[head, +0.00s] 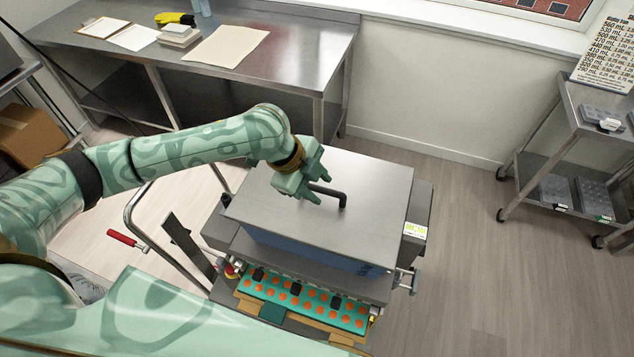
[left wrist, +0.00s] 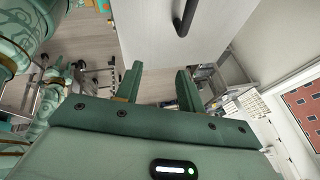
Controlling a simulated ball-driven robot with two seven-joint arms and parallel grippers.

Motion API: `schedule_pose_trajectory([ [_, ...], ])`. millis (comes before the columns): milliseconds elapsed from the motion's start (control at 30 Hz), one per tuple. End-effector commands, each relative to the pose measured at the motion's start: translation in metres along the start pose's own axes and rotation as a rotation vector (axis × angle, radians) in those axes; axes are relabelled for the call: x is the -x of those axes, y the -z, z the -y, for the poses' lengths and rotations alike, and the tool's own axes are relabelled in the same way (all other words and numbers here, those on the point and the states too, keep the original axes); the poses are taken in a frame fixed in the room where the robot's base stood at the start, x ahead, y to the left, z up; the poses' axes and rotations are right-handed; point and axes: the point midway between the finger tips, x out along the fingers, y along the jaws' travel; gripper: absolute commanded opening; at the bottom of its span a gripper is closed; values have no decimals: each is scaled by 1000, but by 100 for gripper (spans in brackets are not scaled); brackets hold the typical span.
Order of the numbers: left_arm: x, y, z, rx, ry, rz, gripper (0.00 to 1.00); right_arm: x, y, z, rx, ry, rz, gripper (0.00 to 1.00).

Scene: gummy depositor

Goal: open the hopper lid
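The hopper lid (head: 375,180) is a flat grey metal plate lying level on top of the depositor's blue-sided hopper (head: 300,246). A black bar handle (head: 343,200) stands on the lid. My left gripper (head: 322,180) is over the lid, right at the left end of the handle, which it partly hides. In the left wrist view, its two fingers (left wrist: 158,85) are apart with nothing between them. There the handle (left wrist: 187,16) shows beyond the tip of the right finger, over the lid (left wrist: 155,35). I cannot tell whether a finger touches it. My right gripper is not in view.
Below the hopper lies a teal mold tray (head: 300,300) with orange cavities. A metal push rail (head: 135,215) and a red-handled lever (head: 124,239) stand at left. A steel table (head: 300,50) is behind, and a cart (head: 590,120) at right. The floor right of the machine is clear.

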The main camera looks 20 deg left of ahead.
Motion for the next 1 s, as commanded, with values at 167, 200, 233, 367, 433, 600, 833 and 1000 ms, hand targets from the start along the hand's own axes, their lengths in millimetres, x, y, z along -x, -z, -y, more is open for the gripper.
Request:
schedule_pose_trajectory([
  [167, 41, -55, 32, 88, -46, 32, 39, 0, 0, 0, 0, 0, 0, 36],
  [200, 48, -62, 36, 106, -49, 31, 39, 0, 0, 0, 0, 0, 0, 36],
  [233, 52, -67, 38, 118, -51, 31, 39, 0, 0, 0, 0, 0, 0, 36],
  [367, 60, -76, 44, 147, -53, 26, 39, 0, 0, 0, 0, 0, 0, 36],
  [433, 55, -77, 44, 152, -55, 25, 39, 0, 0, 0, 0, 0, 0, 36],
  [600, 24, -77, 42, 151, -56, 25, 39, -1, 0, 0, 0, 0, 0, 36],
  [833, -36, -78, 38, 151, -56, 25, 39, -4, 0, 0, 0, 0, 0, 36],
  [1000, -73, -78, 36, 150, -55, 26, 39, -6, -1, 0, 0, 0, 0, 36],
])
